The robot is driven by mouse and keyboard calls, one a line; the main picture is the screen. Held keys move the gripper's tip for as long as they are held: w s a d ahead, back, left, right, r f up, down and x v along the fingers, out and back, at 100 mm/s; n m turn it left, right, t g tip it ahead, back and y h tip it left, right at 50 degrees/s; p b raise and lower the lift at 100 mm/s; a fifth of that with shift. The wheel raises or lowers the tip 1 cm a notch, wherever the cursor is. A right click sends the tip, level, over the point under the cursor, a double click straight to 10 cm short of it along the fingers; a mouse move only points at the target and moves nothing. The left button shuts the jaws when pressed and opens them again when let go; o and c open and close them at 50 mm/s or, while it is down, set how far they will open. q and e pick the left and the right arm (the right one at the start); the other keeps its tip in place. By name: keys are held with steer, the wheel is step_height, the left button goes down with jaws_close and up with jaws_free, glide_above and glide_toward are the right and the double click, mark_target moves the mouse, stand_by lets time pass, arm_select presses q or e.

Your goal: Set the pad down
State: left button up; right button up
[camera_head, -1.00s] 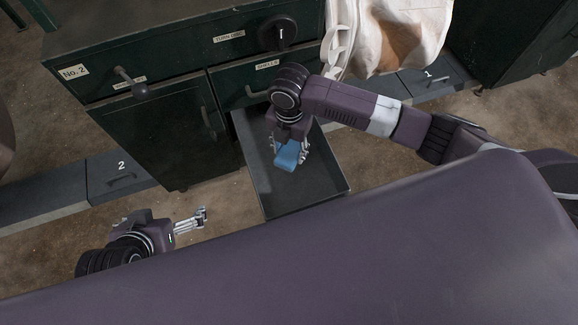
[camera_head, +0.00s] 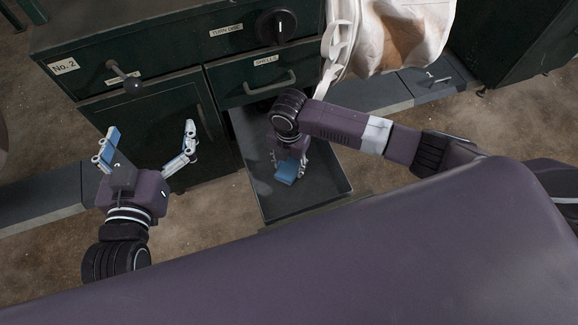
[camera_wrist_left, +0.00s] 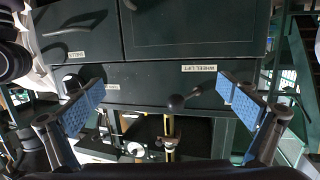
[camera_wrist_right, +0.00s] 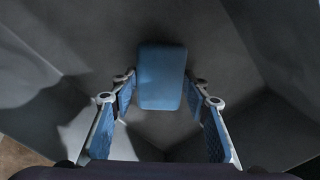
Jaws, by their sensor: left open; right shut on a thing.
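The blue pad (camera_head: 287,172) is held inside an open dark tray (camera_head: 335,190) in the head view. My right gripper (camera_head: 289,161) points down into the tray and is shut on the pad. In the right wrist view the pad (camera_wrist_right: 162,78) sits between the fingertips (camera_wrist_right: 160,85), over the grey tray floor. I cannot tell whether it touches the floor. My left gripper (camera_head: 150,136) is open and empty in front of the green cabinet. Its spread fingers with blue inner faces also show in the left wrist view (camera_wrist_left: 165,92).
A green cabinet (camera_head: 150,125) stands behind, with a ball-knobbed lever (camera_head: 128,83), a black dial (camera_head: 276,27) and a handled drawer (camera_head: 255,85). The lever (camera_wrist_left: 176,103) also shows in the left wrist view. A white bulk bag (camera_head: 390,35) hangs behind my right arm.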

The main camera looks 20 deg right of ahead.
arm_select(q)
steer(key=shift+w+d+r+t, duration=0.1)
steer(key=shift+r+t, duration=0.15)
steer(key=shift+r, duration=0.2)
steer(key=shift+w+d+r+t, duration=0.1)
steer(key=shift+r+t, duration=0.15)
steer(key=shift+r, duration=0.2)
arm_select(e)
steer(key=shift+f, duration=0.4)
steer(key=shift+f, duration=0.1)
steer(key=o, duration=1.1)
steer(key=shift+c, duration=0.2)
